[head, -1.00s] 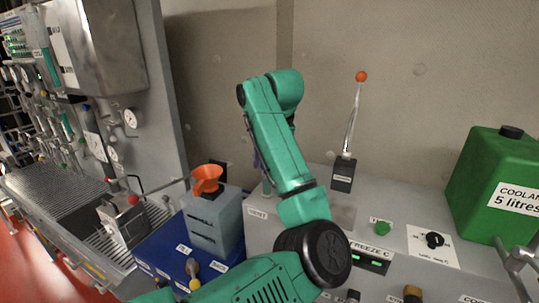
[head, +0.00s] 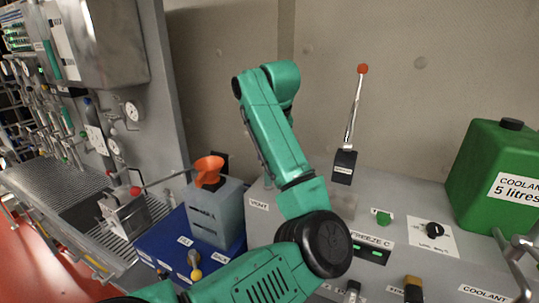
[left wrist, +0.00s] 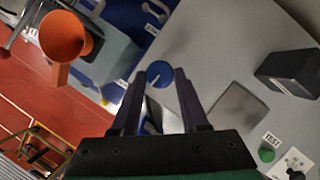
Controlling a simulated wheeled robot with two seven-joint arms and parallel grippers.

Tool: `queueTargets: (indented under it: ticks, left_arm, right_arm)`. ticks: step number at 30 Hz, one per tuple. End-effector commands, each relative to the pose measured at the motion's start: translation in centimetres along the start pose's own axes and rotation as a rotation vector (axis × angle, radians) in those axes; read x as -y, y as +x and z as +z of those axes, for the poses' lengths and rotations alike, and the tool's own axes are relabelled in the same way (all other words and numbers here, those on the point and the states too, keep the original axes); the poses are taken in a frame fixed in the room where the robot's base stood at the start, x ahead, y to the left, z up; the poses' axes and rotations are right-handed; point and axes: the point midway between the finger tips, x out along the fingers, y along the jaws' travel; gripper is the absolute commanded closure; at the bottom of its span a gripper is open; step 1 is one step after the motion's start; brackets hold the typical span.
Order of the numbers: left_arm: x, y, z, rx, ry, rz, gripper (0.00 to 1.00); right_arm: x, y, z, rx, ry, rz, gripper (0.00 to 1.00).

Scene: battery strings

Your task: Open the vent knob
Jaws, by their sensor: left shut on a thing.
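The vent knob is the round blue knob (left wrist: 160,74) on the grey bench top in the left wrist view, with a pale line across it. My left gripper (left wrist: 160,76) has its two dark fingertips on either side of the knob and is shut on it. In the head view a VENT label (head: 259,203) shows on the front of the grey bench, but my left arm (head: 283,150) hides the knob and the fingers. My right gripper is in neither view.
A clear tank with an orange funnel (head: 209,169) stands left of my arm on a blue unit (head: 160,250). A lever with a red tip (head: 362,70), a green button (head: 383,218), a black knob (head: 435,230) and a green coolant can (head: 490,165) are to the right.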

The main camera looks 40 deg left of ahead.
Motion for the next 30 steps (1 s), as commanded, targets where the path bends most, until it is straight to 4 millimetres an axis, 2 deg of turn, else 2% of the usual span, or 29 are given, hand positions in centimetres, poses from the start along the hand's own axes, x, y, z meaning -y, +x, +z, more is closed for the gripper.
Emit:
queueTargets:
  ticks: [1,15,21,30]
  left_arm:
    - [0.0,0.4,-0.1,0.002,0.021,-0.012,1.0]
    - [-0.4,0.5,-0.1,0.003,0.395,-0.168,1.0]
    - [-0.5,0.5,0.0,0.003,0.572,-0.241,1.0]
    - [-0.7,0.3,0.3,0.002,0.836,-0.35,1.0]
  right_arm:
    - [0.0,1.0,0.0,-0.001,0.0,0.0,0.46]
    - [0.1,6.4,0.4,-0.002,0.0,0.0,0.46]
    - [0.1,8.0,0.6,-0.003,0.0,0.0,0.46]
    - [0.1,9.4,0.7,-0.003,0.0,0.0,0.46]
